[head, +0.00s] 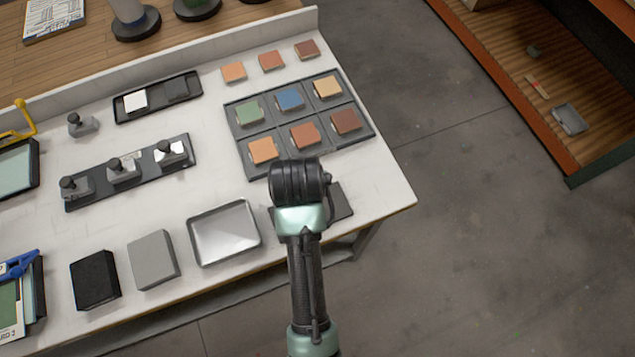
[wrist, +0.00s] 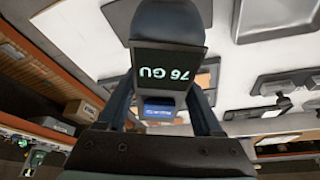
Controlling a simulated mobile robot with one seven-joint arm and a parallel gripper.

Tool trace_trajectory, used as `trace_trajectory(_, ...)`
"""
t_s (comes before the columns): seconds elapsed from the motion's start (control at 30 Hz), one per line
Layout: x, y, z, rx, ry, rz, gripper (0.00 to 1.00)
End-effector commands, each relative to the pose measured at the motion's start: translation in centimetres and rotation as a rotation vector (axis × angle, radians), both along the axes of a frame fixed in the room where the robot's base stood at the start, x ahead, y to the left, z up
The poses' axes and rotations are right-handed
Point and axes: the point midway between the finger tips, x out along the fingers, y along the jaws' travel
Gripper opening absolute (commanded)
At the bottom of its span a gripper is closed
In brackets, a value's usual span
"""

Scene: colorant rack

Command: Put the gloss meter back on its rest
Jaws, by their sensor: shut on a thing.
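The gloss meter (wrist: 168,68) is in my gripper (wrist: 160,98) in the wrist view. It is a dark device with a lit screen reading "76 GU" upside down and a blue label below. The fingers are shut on its two sides. In the head view my arm hides the gripper and the meter, over the front right of the white table. A dark flat plate (head: 341,203), perhaps the rest, shows partly beside my arm; I cannot tell whether the meter touches it.
A metal tray (head: 224,234), a grey block (head: 153,260) and a black block (head: 95,279) stand left along the front edge. A rack of coloured tiles (head: 243,133) lies behind my arm. The white table (head: 385,190) is bare at its right corner; floor lies beyond.

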Motion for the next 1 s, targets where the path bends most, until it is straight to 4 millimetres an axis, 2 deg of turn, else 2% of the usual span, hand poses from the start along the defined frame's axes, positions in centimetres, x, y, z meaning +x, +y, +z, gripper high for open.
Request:
trace_trajectory(0.2, 0.0, 0.1, -3.7, 0.000, 0.005, -0.001, 0.00)
trace_trajectory(0.37, 0.1, 0.0, -5.2, 0.000, 0.001, -0.002, 0.00)
trace_trajectory(0.6, 0.1, 0.0, -8.4, 0.000, 0.003, -0.002, 0.00)
trace_trajectory(0.73, 0.1, 0.0, -9.1, 0.000, 0.000, -0.002, 0.00)
trace_trajectory(1.0, 0.1, 0.0, -9.3, 0.000, -0.001, -0.002, 0.00)
